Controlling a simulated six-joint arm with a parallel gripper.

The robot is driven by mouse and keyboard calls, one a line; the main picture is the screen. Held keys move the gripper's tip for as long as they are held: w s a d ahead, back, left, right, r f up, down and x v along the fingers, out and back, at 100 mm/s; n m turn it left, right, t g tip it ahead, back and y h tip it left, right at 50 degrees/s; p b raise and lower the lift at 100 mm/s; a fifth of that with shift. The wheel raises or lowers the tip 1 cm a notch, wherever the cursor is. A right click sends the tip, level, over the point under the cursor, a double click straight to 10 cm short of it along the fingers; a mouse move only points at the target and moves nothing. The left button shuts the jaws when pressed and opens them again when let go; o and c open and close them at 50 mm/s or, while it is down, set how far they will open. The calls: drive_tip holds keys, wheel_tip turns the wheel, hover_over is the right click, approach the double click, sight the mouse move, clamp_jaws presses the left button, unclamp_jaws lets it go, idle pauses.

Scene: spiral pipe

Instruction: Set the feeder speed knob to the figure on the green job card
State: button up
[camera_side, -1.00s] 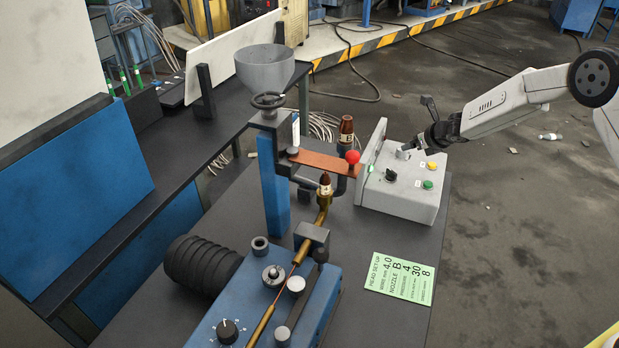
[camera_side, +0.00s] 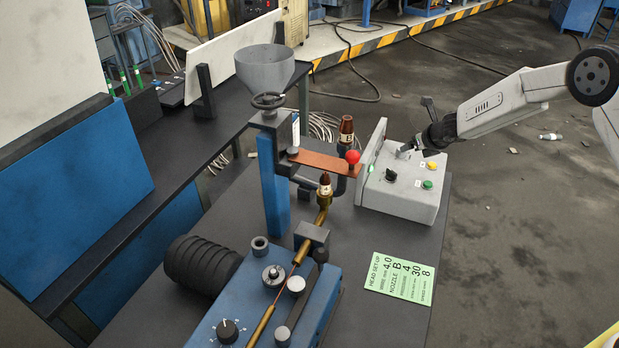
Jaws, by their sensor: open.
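The green job card (camera_side: 400,276) lies flat on the dark table at the lower right. It is headed HEAD SET-UP and reads 4.0, nozzle B, 4, 30 and, on its last line, which seems to be speed, 8. The blue feeder (camera_side: 240,299) is at the front, with a black dial knob (camera_side: 228,330) among white scale marks; its setting is too small to read. My gripper (camera_side: 412,152) is open over the back of the grey control box (camera_side: 400,200), far from the feeder. Its fingertips are close to a grey part there; contact is unclear.
The box carries a black switch (camera_side: 391,175), a yellow button (camera_side: 433,166) and a green button (camera_side: 428,185). A blue post with a grey hopper (camera_side: 265,68), an orange-brown arm with a red ball (camera_side: 353,156) and brown nozzles stand between box and feeder.

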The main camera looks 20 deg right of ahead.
drive_tip(key=shift+a+m+h, duration=0.3)
drive_tip(key=shift+m+h, duration=0.2)
drive_tip(key=shift+m, duration=0.3)
drive_tip(key=shift+w+a+r+m+h, duration=0.2)
drive_tip(key=shift+w+m+h, duration=0.15)
drive_tip(key=shift+m, duration=0.65)
drive_tip(key=shift+w+f, duration=0.1)
drive_tip(key=shift+x, duration=3.65)
drive_tip(key=shift+d, duration=0.15)
clamp_jaws()
